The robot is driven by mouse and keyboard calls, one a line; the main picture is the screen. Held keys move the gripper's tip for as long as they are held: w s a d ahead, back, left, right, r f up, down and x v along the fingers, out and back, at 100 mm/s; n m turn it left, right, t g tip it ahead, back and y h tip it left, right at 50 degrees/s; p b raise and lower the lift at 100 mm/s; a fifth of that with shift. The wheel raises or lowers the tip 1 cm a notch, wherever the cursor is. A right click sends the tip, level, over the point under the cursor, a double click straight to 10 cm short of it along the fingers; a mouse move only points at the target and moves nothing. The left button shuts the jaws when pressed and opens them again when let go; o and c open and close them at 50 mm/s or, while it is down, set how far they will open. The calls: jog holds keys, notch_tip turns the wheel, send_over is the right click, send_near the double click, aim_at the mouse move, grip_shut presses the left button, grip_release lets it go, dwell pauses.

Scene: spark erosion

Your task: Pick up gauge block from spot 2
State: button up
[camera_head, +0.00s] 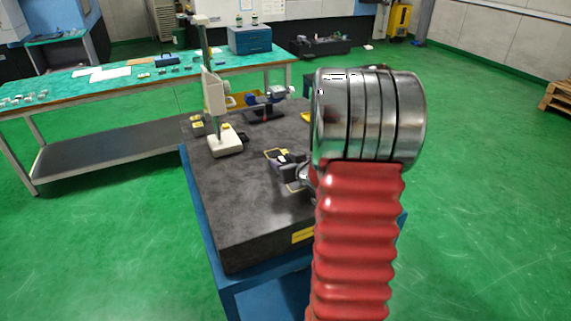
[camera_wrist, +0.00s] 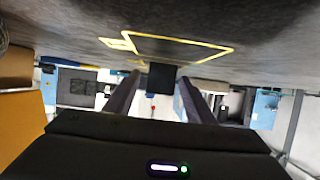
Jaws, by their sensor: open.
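My gripper (camera_wrist: 160,88) shows in the wrist view as two dark fingers spread apart, with the granite surface across the top of the picture. A small dark block (camera_wrist: 162,76), which looks like the gauge block, sits against that surface between the fingertips. A gap shows on each side of it. A yellow outlined square (camera_wrist: 232,50) is marked on the surface beside it. In the head view my gripper (camera_head: 289,168) is low over the granite table, near a yellow outline. My arm hides part of this area, and I cannot make out the block clearly there.
The dark granite table (camera_head: 235,205) carries a height gauge stand (camera_head: 225,142) at its back left and a blue measuring device (camera_head: 265,102) at the back. A green-topped workbench (camera_head: 115,82) stands behind. Green floor is clear on the right.

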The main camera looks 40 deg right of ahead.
jog(key=shift+c, duration=0.5)
grip_shut()
